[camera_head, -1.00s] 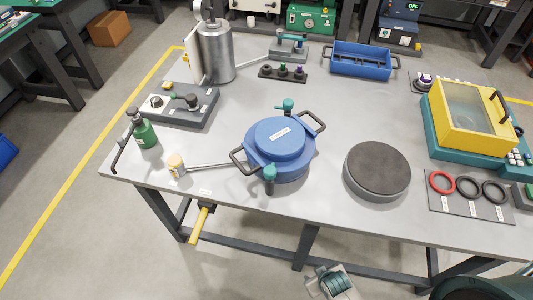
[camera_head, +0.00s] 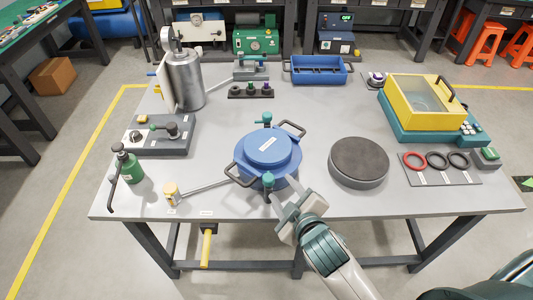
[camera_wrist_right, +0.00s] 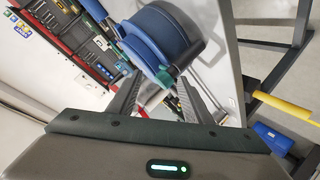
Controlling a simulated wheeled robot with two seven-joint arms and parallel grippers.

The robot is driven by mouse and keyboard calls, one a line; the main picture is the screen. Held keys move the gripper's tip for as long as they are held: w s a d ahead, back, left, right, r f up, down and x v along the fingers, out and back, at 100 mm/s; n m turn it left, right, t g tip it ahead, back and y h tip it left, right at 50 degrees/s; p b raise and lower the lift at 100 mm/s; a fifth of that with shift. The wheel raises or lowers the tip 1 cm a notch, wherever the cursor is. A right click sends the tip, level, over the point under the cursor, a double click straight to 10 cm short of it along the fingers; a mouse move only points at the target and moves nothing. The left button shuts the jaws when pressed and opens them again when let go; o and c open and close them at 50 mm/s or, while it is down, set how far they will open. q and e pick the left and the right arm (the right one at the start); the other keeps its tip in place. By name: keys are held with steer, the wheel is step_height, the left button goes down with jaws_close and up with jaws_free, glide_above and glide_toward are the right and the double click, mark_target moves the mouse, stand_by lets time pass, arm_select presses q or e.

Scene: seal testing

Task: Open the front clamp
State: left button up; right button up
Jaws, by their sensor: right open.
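The blue round vessel (camera_head: 262,165) with its labelled lid (camera_head: 268,147) sits near the table's front edge. The front clamp (camera_head: 267,180) has a teal handle on the vessel's near side; the back clamp (camera_head: 267,119) is on its far side. My right gripper (camera_head: 284,189) is open just right of the front clamp, tips toward it. In the right wrist view, the teal clamp handle (camera_wrist_right: 165,77) shows near the fingertips, closer to the right finger; contact cannot be told. My left gripper is not in view.
A dark-topped round plate (camera_head: 359,158) stands right of the vessel. A yellow-ended rod (camera_head: 205,187) lies to its left, with a green bottle (camera_head: 128,166) beyond. Dark loop handles (camera_head: 290,131) stick out from the vessel. Table between vessel and blue tray (camera_head: 318,78) is mostly clear.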

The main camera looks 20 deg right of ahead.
steer(key=w+a+r+n+t+y, duration=0.3)
steer(key=a+r+n+y, duration=0.3)
steer(key=a+r+n, duration=0.45)
steer(key=w+a+r+n+t+y, duration=0.3)
steer(key=a+r+n+y, duration=0.3)
steer(key=r, duration=0.8)
steer(key=s+a+r+n+g+y, duration=0.1)
steer(key=s+a+n+g+y, duration=0.4)
steer(key=n+g, duration=0.7)
steer(key=s+a+r+n+g+y, duration=0.1)
steer(key=s+a+n+g+y, duration=0.45)
steer(key=n, duration=1.15)
steer(key=n+g+h, duration=0.2)
steer(key=n+h, duration=1.3)
steer(key=h, duration=0.8)
glide_above(269, 177)
step_height(269, 177, down, 17)
